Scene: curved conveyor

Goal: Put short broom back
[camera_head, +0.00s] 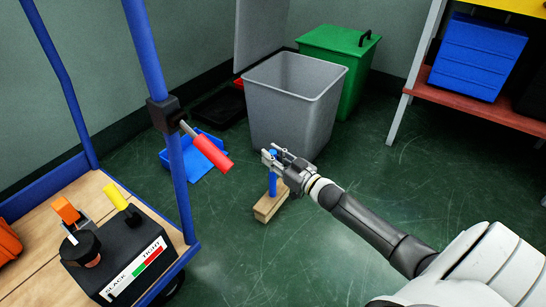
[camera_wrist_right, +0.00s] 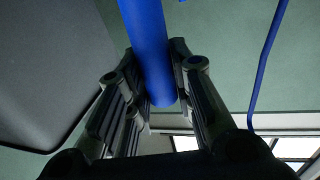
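The short broom has a blue handle and a wooden head (camera_head: 268,207) and is upright beside the grey bin; I cannot tell whether its head touches the floor. My right gripper (camera_head: 277,158) is at the top of its handle. In the right wrist view the blue handle (camera_wrist_right: 147,45) runs between the two fingers of the right gripper (camera_wrist_right: 155,60), which close against it from both sides. A blue dustpan (camera_head: 200,165) lies on the floor left of the broom, partly behind a cart post. My left gripper is out of view.
A grey bin (camera_head: 290,100) stands behind the gripper, with a green lidded bin (camera_head: 345,60) behind it. A blue-framed cart (camera_head: 187,200) with a black gauge box (camera_head: 120,250) and a red-handled part (camera_head: 212,153) is at left. A shelf (camera_head: 470,85) stands right. Floor before it is clear.

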